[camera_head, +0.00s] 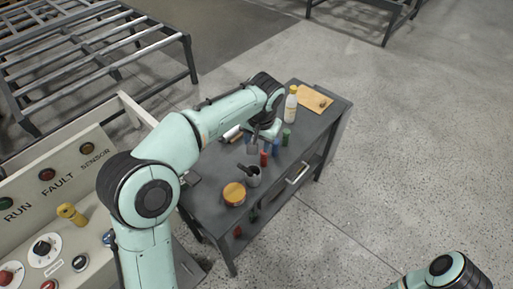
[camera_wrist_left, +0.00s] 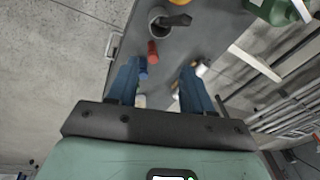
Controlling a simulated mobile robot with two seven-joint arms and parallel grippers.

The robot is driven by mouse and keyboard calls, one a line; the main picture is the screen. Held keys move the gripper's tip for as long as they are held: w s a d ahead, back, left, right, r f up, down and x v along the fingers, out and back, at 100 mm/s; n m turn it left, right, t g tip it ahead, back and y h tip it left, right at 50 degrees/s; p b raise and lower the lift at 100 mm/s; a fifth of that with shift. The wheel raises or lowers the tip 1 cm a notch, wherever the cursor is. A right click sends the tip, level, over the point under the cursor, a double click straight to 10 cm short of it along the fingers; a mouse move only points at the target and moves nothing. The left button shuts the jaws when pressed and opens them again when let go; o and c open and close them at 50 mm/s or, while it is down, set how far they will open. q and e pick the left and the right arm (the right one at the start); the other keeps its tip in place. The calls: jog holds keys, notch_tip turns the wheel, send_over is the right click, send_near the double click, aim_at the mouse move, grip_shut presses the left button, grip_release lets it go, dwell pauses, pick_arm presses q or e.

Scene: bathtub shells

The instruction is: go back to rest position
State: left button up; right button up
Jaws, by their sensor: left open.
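My left arm reaches over the dark table (camera_head: 215,190). My left gripper (camera_head: 256,143) hangs above the table's middle, partly hidden by its own arm. In the wrist view the left gripper's (camera_wrist_left: 158,85) blue fingers are spread apart, with nothing held between them. A red cylinder (camera_head: 263,159) and a blue one (camera_head: 276,146) stand near it; they also show in the wrist view as a red cylinder (camera_wrist_left: 153,52) and a blue one (camera_wrist_left: 143,68) close to a finger. Part of my right arm shows at the bottom right; its gripper is out of frame.
On the table are a grey cup (camera_head: 253,178) with something in it, an orange round container (camera_head: 234,194), a green cylinder (camera_head: 286,137), a white bottle (camera_head: 291,105) and a wooden board (camera_head: 314,98). A control panel (camera_head: 60,200) stands left. The floor at right is clear.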

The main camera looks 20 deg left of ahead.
pick_arm(q)
jog(key=shift+s+d+r, duration=0.1)
jog(key=shift+s+r, duration=0.05)
jog(key=shift+r, duration=0.8)
jog(key=shift+f, duration=0.1)
jog(key=s+d+f+g+h, duration=0.1)
jog(key=s+d+f, duration=0.1)
jog(key=f, duration=0.7)
jog(key=s+d+f+h, duration=0.1)
jog(key=s+f, duration=0.1)
jog(key=f, duration=0.8)
jog(key=s+d+f+g+h, duration=0.1)
jog(key=s+d+f, duration=0.1)
jog(key=f, duration=0.7)
jog(key=s+f+n, duration=0.1)
jog(key=s+f, duration=0.4)
jog(key=s, duration=0.3)
jog(key=s+d+f+n+h, duration=0.1)
jog(key=s+f, duration=0.4)
jog(key=s, duration=0.3)
jog(key=s+f+n+h, duration=0.1)
jog(key=s+f+n, duration=0.1)
jog(key=s+f, duration=0.3)
jog(key=s, duration=0.4)
jog(key=shift+d+f+g, duration=0.3)
jog(key=shift+f, duration=0.05)
